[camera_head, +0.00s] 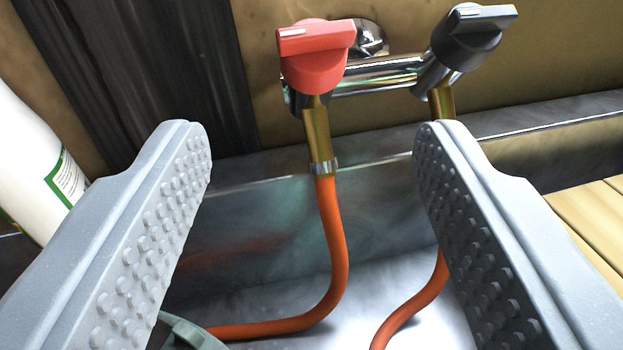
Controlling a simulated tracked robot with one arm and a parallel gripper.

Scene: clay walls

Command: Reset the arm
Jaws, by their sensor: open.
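My gripper (312,140) is open, its two grey studded fingers wide apart at the left and right of the view. Nothing is held between them. In the gap behind the fingers, an orange hose (333,240) hangs from a brass fitting below a red valve knob (316,62). The fingers look apart from the hose and the knob. The rest of my arm is out of view.
A black knob (472,38) sits at the right end of a chrome pipe (375,77) on the clay wall. A second orange hose (412,305) runs below it, partly behind the right finger. A white container (35,165) stands at left; wooden boards (597,218) lie at right.

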